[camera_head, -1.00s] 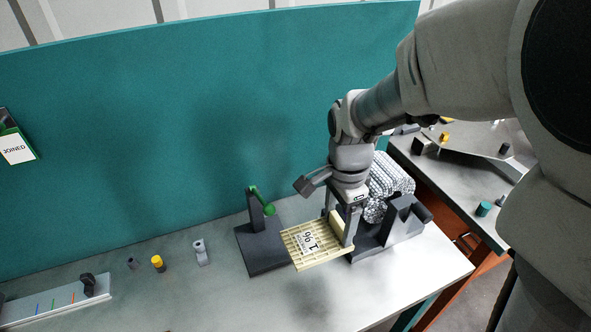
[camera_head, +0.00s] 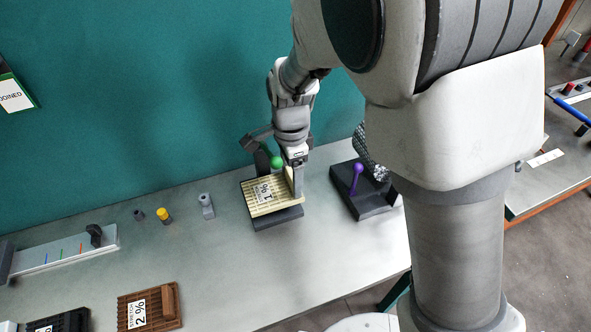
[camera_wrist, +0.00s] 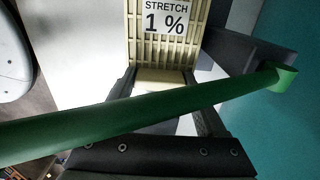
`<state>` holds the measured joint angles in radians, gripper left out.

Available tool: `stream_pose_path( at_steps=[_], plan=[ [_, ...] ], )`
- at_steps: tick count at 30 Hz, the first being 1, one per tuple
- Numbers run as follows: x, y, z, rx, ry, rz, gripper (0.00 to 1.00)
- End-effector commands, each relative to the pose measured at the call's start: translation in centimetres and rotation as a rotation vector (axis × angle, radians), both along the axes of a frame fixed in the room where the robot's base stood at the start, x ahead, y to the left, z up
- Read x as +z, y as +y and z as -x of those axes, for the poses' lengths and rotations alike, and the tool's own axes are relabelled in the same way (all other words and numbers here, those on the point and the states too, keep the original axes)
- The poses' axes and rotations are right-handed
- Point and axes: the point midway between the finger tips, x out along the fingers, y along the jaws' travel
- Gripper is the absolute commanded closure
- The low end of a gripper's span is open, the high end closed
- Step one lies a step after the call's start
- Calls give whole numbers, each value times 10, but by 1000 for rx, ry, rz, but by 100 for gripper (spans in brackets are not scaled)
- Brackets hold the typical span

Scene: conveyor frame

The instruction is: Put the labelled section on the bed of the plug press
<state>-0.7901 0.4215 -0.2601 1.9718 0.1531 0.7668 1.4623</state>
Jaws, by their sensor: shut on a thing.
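The labelled section (camera_head: 261,198) is a cream slatted piece with a "STRETCH 1 %" label. My gripper (camera_head: 297,188) is shut on it at its right end. The section lies over the dark base (camera_head: 278,220) of a stand with a green-knobbed lever (camera_head: 277,162). I cannot tell whether it touches that base. The section hides most of the base. In the wrist view, the section (camera_wrist: 150,55) sits between my gripper's fingers (camera_wrist: 165,95), and the green lever (camera_wrist: 150,112) crosses close in front of the camera. No name on the stand shows which press it is.
A second dark stand with a purple lever (camera_head: 356,178) is to the right, partly behind my arm. A brown section labelled 2 % (camera_head: 165,302) and a dark one (camera_head: 70,322) lie front left. Small plugs (camera_head: 164,215) and a marked rail (camera_head: 70,250) are left.

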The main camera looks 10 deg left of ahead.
Motion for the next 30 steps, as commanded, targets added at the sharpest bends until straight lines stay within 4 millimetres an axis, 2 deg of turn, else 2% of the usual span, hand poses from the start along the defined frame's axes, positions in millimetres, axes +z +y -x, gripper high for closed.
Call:
stream_pose_path(
  at_steps=[8,20,21,24,25,30],
  plan=[
    [-37,-1,0,-2,3,2,96],
    [-43,0,0,-1,0,0,96],
    [-42,0,0,-1,0,0,20],
    [-42,-1,0,-1,0,0,3],
    [-42,-1,0,-1,0,0,0],
    [-42,-1,0,-1,0,0,0]
  ],
)
